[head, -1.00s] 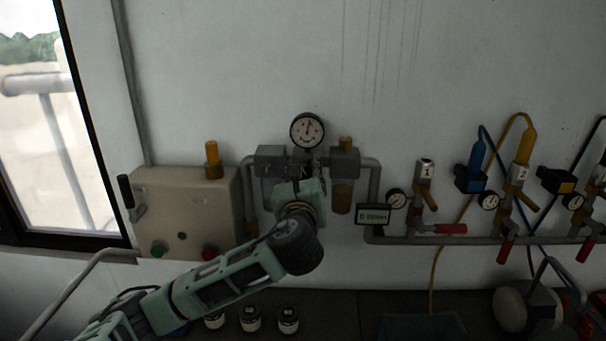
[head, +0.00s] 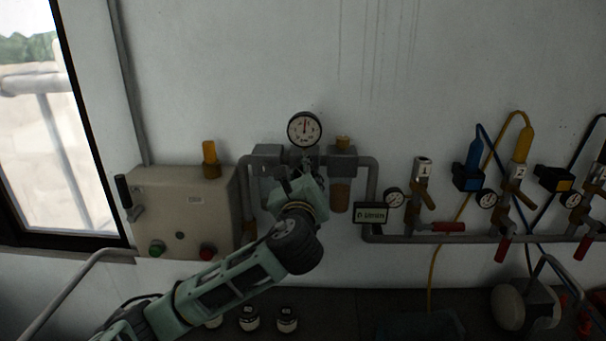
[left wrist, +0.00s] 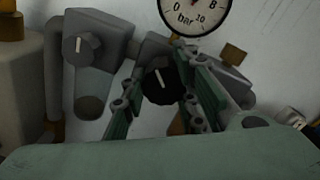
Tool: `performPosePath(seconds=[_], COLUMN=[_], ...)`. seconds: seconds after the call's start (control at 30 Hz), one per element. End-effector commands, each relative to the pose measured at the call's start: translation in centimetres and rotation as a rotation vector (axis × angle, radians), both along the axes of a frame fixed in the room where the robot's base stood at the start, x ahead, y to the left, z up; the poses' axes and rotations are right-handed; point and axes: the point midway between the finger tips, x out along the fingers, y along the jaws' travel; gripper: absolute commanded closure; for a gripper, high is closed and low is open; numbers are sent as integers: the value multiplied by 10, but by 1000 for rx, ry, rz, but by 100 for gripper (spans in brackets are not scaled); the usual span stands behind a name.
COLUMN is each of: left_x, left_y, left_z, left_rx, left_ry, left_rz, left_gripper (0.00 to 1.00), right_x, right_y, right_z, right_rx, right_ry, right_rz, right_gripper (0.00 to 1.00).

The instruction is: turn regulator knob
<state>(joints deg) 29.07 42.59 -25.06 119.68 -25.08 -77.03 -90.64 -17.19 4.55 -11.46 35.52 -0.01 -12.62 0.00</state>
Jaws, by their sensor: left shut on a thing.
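The regulator knob (left wrist: 162,84) is black and round with a white pointer line, tilted slightly left of upright in the left wrist view. My left gripper (left wrist: 158,92) has its green fingers on both sides of the knob and is shut on it. In the head view my left gripper (head: 298,180) is at the regulator unit below the round pressure gauge (head: 304,129) and hides the knob. The gauge's needle points roughly straight up. The lower part of the dial also shows in the left wrist view (left wrist: 194,14). My right gripper is out of view.
A beige control box (head: 190,215) with green and red buttons is left of the regulator. A grey filter block (left wrist: 90,45) sits beside the knob. To the right are a sign (head: 370,214), small gauges and red-handled valves (head: 448,226) along a pipe. Jars stand below.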

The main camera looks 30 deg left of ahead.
Motion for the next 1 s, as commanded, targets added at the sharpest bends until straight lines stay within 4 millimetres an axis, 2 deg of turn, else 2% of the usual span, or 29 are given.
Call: performPosePath(seconds=[0.03, 0.17, 0.2, 0.33, 0.87, 1.0], left_x=[0, 0, 0, 0, 0, -6], left_y=[1, 1, 1, 0, -2, -6], left_z=[-6, -7, -7, -7, -4, -4], left_rx=[-2, -1, -1, -1, 0, 0], left_ry=[13, 15, 15, 17, 11, 9], left_rz=[4, 4, 4, 3, -3, -7], left_gripper=[99, 99, 71, 60, 59, 59], right_x=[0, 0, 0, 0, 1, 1], right_y=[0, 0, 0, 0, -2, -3], right_z=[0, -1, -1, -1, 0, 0], right_rx=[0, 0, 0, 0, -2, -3], right_ry=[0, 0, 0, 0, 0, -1], right_rz=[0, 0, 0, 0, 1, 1], right_gripper=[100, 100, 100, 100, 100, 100])
